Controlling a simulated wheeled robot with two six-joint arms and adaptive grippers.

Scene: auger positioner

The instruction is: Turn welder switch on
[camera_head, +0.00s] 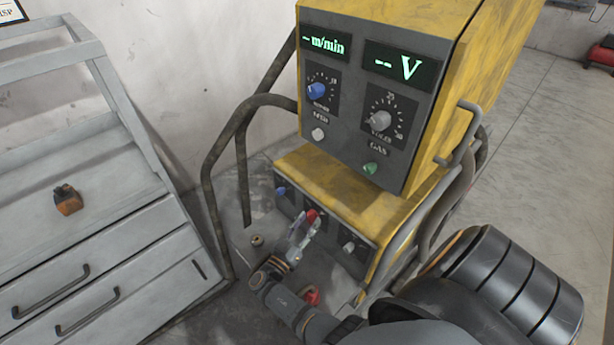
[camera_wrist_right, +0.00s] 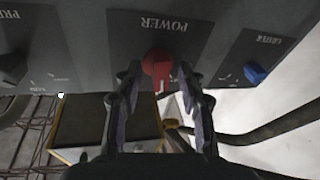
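The welder is a yellow machine with a dark lower front panel (camera_head: 335,236). Its red power switch (camera_head: 312,215) is a round knob on that panel. In the right wrist view the red knob (camera_wrist_right: 157,64) sits under the word POWER, between my right fingertips. My right gripper (camera_head: 303,232) points at the panel from the front. In the wrist view the right gripper (camera_wrist_right: 158,78) has its fingers apart, one on each side of the knob, with narrow gaps; contact is not clear. My left gripper is not in view.
A blue knob (camera_wrist_right: 255,73) and a black knob (camera_wrist_right: 13,68) flank the switch. The upper box (camera_head: 365,110) with lit displays overhangs the panel. Bent dark tubes (camera_head: 210,175) stand at left, beside a grey drawer cabinet (camera_head: 100,270) carrying an orange block (camera_head: 67,203).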

